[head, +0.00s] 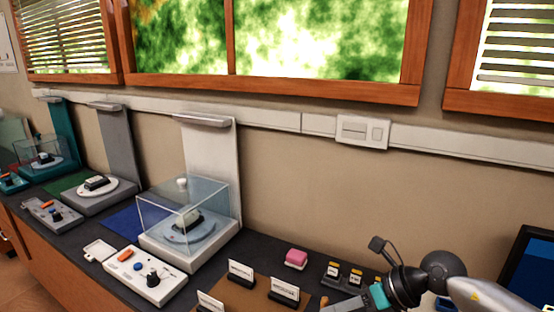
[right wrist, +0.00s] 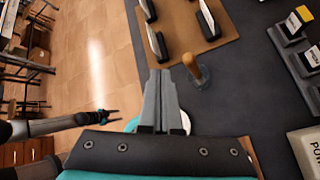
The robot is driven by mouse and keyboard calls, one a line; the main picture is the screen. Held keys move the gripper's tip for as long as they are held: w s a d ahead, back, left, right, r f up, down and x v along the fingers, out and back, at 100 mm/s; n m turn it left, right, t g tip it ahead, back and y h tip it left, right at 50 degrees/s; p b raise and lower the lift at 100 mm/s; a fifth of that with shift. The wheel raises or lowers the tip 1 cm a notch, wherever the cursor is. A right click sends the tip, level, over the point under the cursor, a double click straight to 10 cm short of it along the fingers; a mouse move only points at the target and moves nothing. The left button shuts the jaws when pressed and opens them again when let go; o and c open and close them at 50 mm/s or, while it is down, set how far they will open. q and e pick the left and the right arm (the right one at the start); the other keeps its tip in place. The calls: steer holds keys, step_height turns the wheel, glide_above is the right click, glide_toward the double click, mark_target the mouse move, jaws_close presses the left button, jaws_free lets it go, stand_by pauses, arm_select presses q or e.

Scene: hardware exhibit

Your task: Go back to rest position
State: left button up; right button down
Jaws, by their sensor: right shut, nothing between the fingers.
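My right gripper (head: 345,304) comes in at the lower right of the head view, low over the dark counter. In the right wrist view its two grey fingers (right wrist: 161,75) are together with nothing between them. My left gripper is outside the head view. It shows small at the left of the right wrist view (right wrist: 111,117), over the floor side, with its fingers apart and nothing seen between them.
A brown board (head: 252,294) with several label cards lies near my right gripper. A glass-cased exhibit (head: 155,215) and a white control box (head: 130,272) stand left. A dark screen (head: 530,265) is at right.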

steer(key=a+r+m+t+y, duration=0.3)
steer(key=a+r+y, duration=0.15)
steer(key=a, duration=0.35)
step_height(320, 180, up, 9)
steer(key=w+m+t, duration=0.2)
steer(key=m+t, duration=0.7)
steer(key=m, duration=0.3)
steer(key=s+d+f+m+h, duration=0.3)
steer(key=d+f+m+h, duration=0.6)
steer(key=d+m+h, duration=0.65)
steer(key=s+a+f+m+g+y, duration=0.1)
steer(key=s+a+f+m+g, duration=0.1)
steer(key=s+f+m+g, duration=0.65)
steer(key=s+a+f+m+g+y, duration=0.1)
steer(key=s+f+g, duration=0.35)
steer(key=s, duration=0.95)
step_height(320, 180, down, 24)
steer(key=s, duration=0.2)
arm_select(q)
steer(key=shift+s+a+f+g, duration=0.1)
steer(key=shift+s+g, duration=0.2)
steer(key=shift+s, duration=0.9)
arm_select(e)
steer(key=s+d+f+g, duration=0.1)
steer(key=s+d+f, duration=0.1)
steer(key=s+f, duration=1.1)
steer(key=shift+s+d, duration=0.2)
steer(key=shift+s, duration=0.95)
